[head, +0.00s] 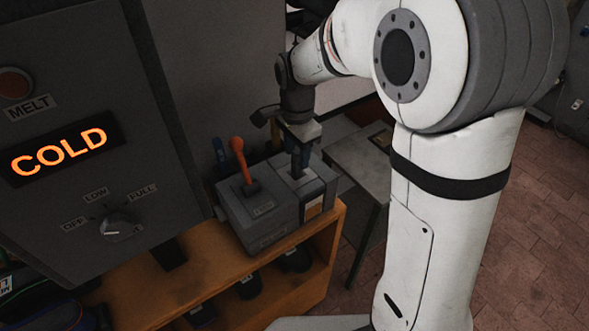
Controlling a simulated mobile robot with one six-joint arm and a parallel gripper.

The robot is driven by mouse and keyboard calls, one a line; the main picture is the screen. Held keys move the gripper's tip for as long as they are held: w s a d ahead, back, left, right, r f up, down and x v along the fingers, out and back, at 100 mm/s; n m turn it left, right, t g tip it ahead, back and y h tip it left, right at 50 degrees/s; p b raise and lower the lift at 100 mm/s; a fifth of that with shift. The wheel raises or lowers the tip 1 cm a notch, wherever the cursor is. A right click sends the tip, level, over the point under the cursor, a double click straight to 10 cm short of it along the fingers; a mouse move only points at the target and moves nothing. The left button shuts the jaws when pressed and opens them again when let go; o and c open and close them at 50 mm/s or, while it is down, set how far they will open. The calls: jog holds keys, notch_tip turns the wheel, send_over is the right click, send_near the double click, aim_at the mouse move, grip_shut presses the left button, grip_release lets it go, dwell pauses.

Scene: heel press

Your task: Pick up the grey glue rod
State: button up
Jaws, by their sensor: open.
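My gripper (300,168) points down over the right part of a grey box (262,226) on the wooden bench. Its dark fingers are small in the head view, and their tips are at or just above the box's pale top plate. The jaws are open. I cannot make out the grey glue rod; it may be hidden by the fingers or the box, or lie out of view.
An orange-handled lever (238,155) stands on the box, just left of my gripper. A grey control panel (130,195) with a lit COLD display (58,150) and a knob (118,227) fills the left. A wooden bench (200,285) and a grey side table (355,160) are near.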

aim_at(297, 162)
jog(key=shift+w+f+p, duration=0.2)
jog(key=shift+f+p, duration=0.05)
jog(key=shift+f, duration=0.85)
jog(key=shift+w+f+p, duration=0.15)
jog(key=shift+f+p, duration=0.1)
jog(key=shift+f, duration=0.85)
grip_shut()
